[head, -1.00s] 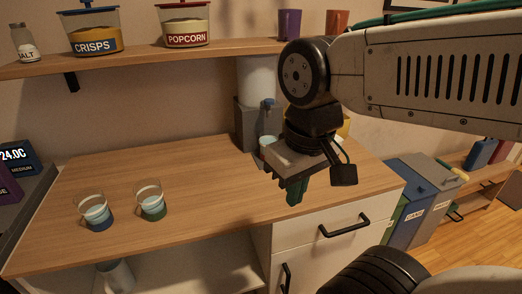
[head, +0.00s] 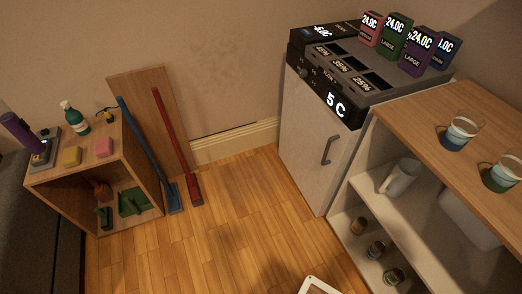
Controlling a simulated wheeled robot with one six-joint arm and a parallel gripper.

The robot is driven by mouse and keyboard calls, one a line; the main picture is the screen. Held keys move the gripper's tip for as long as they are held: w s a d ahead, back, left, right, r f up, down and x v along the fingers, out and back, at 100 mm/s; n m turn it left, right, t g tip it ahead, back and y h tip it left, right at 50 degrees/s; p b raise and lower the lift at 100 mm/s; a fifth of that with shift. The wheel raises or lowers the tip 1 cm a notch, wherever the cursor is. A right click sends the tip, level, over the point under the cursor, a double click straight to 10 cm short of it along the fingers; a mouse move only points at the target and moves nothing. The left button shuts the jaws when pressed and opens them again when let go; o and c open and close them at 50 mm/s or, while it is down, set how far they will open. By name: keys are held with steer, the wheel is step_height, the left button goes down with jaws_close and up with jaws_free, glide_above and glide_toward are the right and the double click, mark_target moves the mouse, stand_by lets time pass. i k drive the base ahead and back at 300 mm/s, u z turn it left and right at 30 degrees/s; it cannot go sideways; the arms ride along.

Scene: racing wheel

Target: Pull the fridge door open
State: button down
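The fridge (head: 311,125) is a small white unit with a dark top, standing against the wall right of centre in the head view. Its white door looks shut. A dark vertical bar handle (head: 326,150) sits on the door's right part. A black display reading "5 C" (head: 337,104) is above the door. My gripper is not in view now, so its state and its distance from the handle do not show.
A wooden counter with open shelves (head: 397,105) adjoins the fridge on the right. Boxes (head: 394,36) stand on the fridge top. A wooden cabinet (head: 140,150) and leaning brooms (head: 180,140) are on the left. The wood floor (head: 235,205) before the fridge is mostly clear.

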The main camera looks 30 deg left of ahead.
mark_target(315, 146)
steer(key=u, duration=3.25)
steer(key=i, duration=1.2)
steer(key=z, duration=2.65)
